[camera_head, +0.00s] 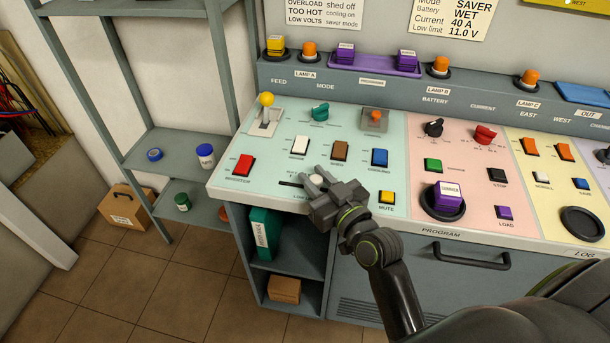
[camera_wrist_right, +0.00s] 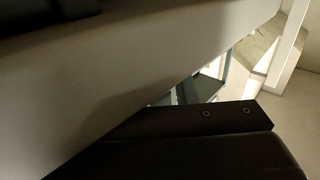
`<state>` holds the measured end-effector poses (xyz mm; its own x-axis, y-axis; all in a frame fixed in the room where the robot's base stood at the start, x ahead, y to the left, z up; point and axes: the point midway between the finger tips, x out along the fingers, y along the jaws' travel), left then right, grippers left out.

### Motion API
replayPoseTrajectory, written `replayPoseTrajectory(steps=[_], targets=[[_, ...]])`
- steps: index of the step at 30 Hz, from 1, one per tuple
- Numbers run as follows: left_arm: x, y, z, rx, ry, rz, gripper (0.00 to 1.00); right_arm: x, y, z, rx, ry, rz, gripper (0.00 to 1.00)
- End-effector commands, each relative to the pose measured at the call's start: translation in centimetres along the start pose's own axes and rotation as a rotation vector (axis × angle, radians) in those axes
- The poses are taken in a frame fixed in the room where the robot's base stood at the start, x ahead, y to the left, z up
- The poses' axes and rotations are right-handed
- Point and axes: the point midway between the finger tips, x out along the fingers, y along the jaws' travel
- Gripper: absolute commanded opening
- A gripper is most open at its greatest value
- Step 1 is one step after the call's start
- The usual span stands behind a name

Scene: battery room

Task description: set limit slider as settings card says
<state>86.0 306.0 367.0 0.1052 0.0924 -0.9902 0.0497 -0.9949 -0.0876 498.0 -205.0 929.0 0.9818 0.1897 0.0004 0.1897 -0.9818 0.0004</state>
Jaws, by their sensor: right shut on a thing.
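The limit slider has a pale round knob (camera_head: 317,181) on the mint panel (camera_head: 262,147), at the right of a short dark slot (camera_head: 291,184). A partly covered label starting "LOW" is below it. My right gripper (camera_head: 316,182) is shut on the knob, its two fingers on either side. In the right wrist view, a dark gripper part (camera_wrist_right: 200,145) lies below a large pale surface; the knob cannot be made out. The settings card (camera_head: 455,18) on the wall reads Mode SAVER, Battery WET, Current 40 A, Low limit 11.0 V. My left gripper is not in view.
Close around the slider are a red rocker switch (camera_head: 243,165), a white one (camera_head: 300,145), a brown one (camera_head: 340,150), a blue one (camera_head: 380,157) and a yellow mute button (camera_head: 387,197). The console's front edge runs just below.

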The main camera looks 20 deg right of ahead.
Motion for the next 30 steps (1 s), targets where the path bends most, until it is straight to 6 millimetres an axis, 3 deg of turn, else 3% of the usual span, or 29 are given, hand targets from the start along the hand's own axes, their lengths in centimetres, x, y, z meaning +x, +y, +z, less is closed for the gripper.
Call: replayPoseTrajectory(steps=[7,8,12,23,30], targets=[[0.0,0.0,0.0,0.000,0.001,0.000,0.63,0.0,0.0,-0.1,0.001,0.002,0.000,0.00],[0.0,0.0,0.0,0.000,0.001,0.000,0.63,0.0,0.0,-0.1,0.001,0.002,0.000,0.29],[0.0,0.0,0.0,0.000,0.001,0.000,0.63,0.0,0.0,-0.1,0.001,0.001,0.000,0.46],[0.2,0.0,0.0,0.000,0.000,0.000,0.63,-0.5,0.0,0.1,0.001,0.000,0.000,0.46],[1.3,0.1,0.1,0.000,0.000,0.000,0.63,-4.3,0.0,0.4,0.001,-0.002,0.001,0.46]])
